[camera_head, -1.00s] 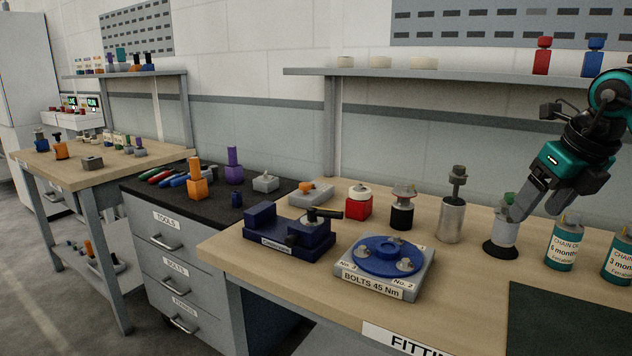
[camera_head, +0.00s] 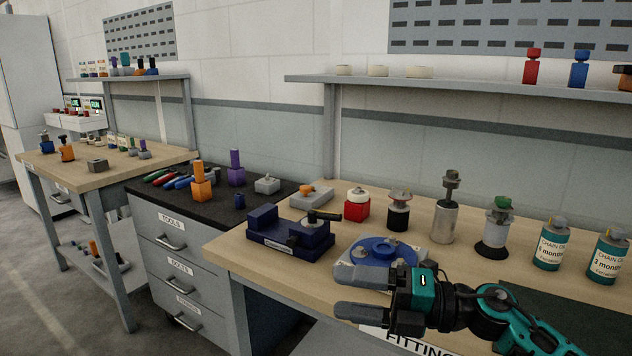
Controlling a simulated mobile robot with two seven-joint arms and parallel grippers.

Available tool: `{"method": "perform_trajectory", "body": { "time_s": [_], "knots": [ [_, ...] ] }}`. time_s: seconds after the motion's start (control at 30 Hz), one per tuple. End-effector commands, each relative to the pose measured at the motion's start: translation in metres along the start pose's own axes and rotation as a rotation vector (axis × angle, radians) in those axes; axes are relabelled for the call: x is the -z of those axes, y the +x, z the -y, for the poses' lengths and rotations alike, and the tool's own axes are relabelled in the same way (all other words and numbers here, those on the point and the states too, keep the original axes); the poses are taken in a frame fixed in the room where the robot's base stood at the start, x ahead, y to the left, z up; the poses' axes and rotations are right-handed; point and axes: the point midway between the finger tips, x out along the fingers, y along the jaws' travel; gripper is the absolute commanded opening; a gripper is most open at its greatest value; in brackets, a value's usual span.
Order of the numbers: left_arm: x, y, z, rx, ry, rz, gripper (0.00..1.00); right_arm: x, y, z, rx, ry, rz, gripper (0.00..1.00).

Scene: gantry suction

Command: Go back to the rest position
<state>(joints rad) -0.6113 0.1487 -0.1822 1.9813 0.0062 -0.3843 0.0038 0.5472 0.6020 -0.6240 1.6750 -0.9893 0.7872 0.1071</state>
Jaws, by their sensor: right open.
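My right gripper (camera_head: 345,292) is at the front edge of the fitting bench (camera_head: 250,251), with its fingers apart, pointing left, and nothing between them. It hides part of the grey fixture with the blue disc (camera_head: 378,248) and part of the bench label. My right arm comes in from the lower right. The suction-cup piece with a green top (camera_head: 500,222) stands on its black cup at the back of the bench, clear of the gripper. My left gripper is not in view.
A dark blue clamp block (camera_head: 290,236), a red block (camera_head: 356,208), a black-sleeved piece (camera_head: 398,212), a metal cylinder (camera_head: 445,220) and two chain oil cans (camera_head: 548,248) stand on the bench. A shelf (camera_head: 460,84) runs above. The floor at the left is clear.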

Motion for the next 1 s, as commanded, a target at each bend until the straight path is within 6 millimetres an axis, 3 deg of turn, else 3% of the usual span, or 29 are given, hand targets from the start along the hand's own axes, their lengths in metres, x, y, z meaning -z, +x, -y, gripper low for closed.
{"method": "perform_trajectory", "body": {
  "time_s": [0.17,0.37,0.47,0.6,0.7,0.83,1.0],
  "knots": [
    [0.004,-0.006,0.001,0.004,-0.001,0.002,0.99,0.008,-0.004,0.013,-0.25,0.377,0.276,0.73],
    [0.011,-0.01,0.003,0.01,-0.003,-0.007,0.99,0.018,-0.044,0.069,-0.4,0.835,0.645,0.73],
    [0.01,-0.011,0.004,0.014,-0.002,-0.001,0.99,0.039,-0.072,0.112,-0.425,1.075,0.842,0.73],
    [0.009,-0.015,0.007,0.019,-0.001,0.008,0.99,0.09,-0.112,0.171,-0.412,1.401,1.107,0.73],
    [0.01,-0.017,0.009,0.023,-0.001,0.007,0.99,0.132,-0.135,0.203,-0.384,1.591,1.257,0.73],
    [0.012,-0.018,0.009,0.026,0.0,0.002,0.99,0.173,-0.152,0.226,-0.346,1.75,1.378,0.73],
    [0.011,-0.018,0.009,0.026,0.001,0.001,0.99,0.191,-0.159,0.234,-0.329,1.814,1.425,0.73]
  ]
}}
